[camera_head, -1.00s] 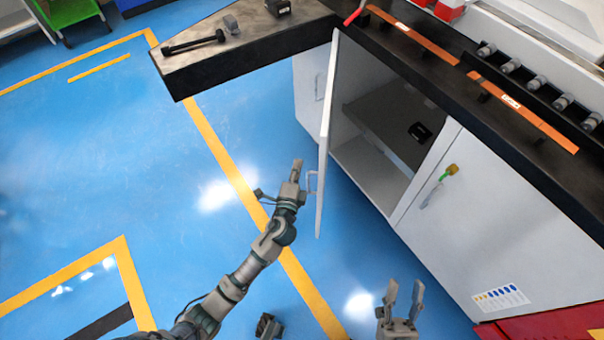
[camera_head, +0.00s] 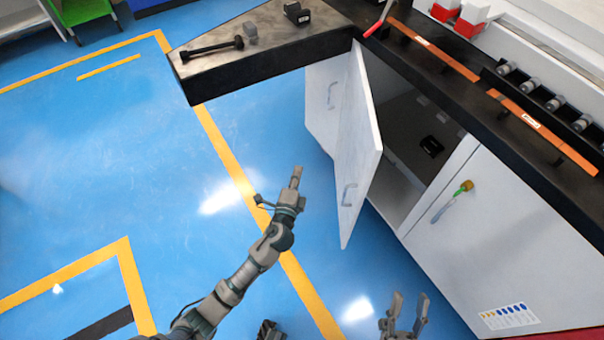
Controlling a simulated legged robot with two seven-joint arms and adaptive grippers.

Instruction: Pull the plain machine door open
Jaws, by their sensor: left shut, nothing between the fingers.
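The plain machine door (camera_head: 354,150) is white and stands ajar, swung out from the cabinet on its far-left edge. Its outer face shows, with a handle (camera_head: 348,194) near the free edge. Part of the cabinet's dark inside (camera_head: 405,125) is visible behind it. My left gripper (camera_head: 297,172) is shut and empty, left of the door and apart from the handle. My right gripper (camera_head: 408,302) is open and empty at the bottom, below the door, over the floor.
A closed white door (camera_head: 470,235) with a key and green tag (camera_head: 464,188) is to the right. A dark worktop (camera_head: 460,95) with orange bars (camera_head: 545,132) runs above. Blue floor (camera_head: 130,170) to the left is clear.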

